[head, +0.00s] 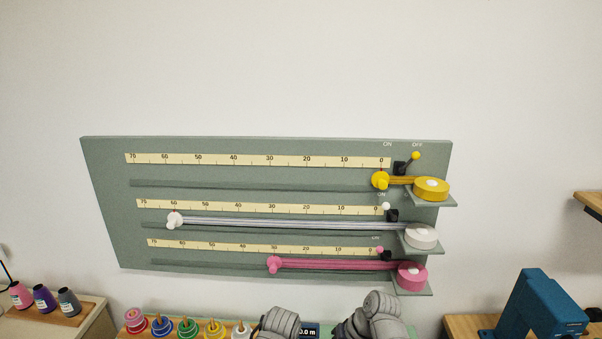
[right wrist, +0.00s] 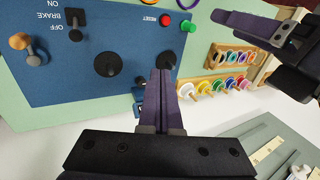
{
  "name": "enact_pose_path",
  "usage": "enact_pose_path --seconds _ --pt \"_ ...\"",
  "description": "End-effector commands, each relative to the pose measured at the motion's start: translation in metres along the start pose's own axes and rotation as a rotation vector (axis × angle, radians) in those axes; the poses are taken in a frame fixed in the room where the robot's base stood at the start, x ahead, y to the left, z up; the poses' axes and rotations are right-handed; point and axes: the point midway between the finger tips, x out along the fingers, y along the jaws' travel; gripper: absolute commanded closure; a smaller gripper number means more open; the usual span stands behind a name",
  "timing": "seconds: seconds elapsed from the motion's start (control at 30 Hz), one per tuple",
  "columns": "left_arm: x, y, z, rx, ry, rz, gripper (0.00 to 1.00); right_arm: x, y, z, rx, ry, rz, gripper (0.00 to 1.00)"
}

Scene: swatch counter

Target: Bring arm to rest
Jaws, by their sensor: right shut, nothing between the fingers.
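My right gripper (right wrist: 161,75) shows in the right wrist view with its two purple fingers together and nothing between them. It is over the edge of a blue control panel (right wrist: 70,88), close to a dark round knob; I cannot tell whether it touches anything. My left gripper (right wrist: 222,17) shows partly at the upper right of that view, with a purple finger near a coloured spool rack; its opening cannot be told. In the head view only grey parts of my arms show at the bottom edge, and neither gripper's fingers are visible.
A grey-green wall board (head: 270,147) carries three scales with yellow (head: 380,180), white (head: 174,220) and pink (head: 274,264) sliders. The blue panel has a brake lever (right wrist: 20,41) and a red button (right wrist: 165,20). A blue machine (head: 545,305) stands right.

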Motion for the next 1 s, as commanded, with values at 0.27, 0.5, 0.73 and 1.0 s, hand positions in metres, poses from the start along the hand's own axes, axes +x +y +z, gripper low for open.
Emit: enact_pose_path --seconds 0.27,0.5,0.73,1.0 --pt "0.041 0.004 -0.003 0.003 0.001 -0.001 0.39 0.059 0.014 0.055 -0.257 -0.158 0.406 1.00" --pt "0.047 0.004 -0.003 0.004 0.001 -0.001 0.39 0.062 0.019 0.064 -0.325 -0.182 0.535 1.00" --pt "0.046 0.004 -0.003 0.004 0.001 -0.001 0.39 0.061 0.019 0.064 -0.327 -0.183 0.540 1.00" --pt "0.046 0.004 -0.003 0.004 0.001 -0.001 0.39 0.061 0.019 0.064 -0.327 -0.183 0.540 1.00"
